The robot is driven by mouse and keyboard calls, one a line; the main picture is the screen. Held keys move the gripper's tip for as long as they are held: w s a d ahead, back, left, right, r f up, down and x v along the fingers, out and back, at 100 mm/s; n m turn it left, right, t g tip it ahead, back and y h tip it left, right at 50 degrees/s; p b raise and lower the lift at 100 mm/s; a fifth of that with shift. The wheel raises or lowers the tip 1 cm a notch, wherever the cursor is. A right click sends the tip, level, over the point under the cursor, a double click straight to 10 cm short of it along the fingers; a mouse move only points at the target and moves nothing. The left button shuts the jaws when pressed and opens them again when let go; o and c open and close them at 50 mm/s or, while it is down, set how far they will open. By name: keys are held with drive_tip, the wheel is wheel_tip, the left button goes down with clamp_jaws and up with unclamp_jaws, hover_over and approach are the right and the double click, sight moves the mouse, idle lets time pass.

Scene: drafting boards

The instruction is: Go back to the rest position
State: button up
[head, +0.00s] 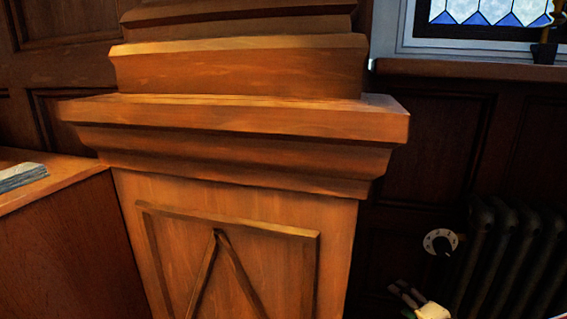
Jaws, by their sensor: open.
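I cannot make out my gripper or arm for sure in the head view. A wooden pillar (235,245) with a stepped top and a raised triangular moulding on its front fills the middle of the view. At the bottom right, a small pale object (431,311) with short light prongs is partly cut off by the frame's lower edge. I cannot tell what it is.
A dark ribbed radiator (510,262) stands at the right, with a round white-rimmed dial (440,242) near its left edge. A wooden ledge (470,69) runs below a leaded window (490,12). A wooden surface (60,190) with a paper stack (22,176) is at left.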

drive_tip(key=s+a+r+n+g+h, duration=0.35)
drive_tip(key=s+r+n+g, duration=0.2)
drive_tip(key=s+r, duration=0.65)
drive_tip(key=s+a+r+n+g+h, duration=0.2)
drive_tip(key=s+a+r+n+g, duration=0.4)
drive_tip(key=s+r, duration=0.65)
drive_tip(key=s+a+r+g+y, duration=0.1)
drive_tip(key=s+a, duration=0.1)
drive_tip(key=s, duration=0.5)
drive_tip(key=s+a+r+g+y, duration=0.1)
drive_tip(key=s+a+r+y, duration=0.1)
drive_tip(key=s, duration=0.5)
wheel_tip(320, 180, up, 28)
drive_tip(key=d+t+p, duration=0.1)
drive_tip(key=t+p, duration=0.3)
drive_tip(key=p, duration=2.3)
drive_tip(key=shift+h, duration=0.35)
drive_tip(key=shift+d, duration=0.1)
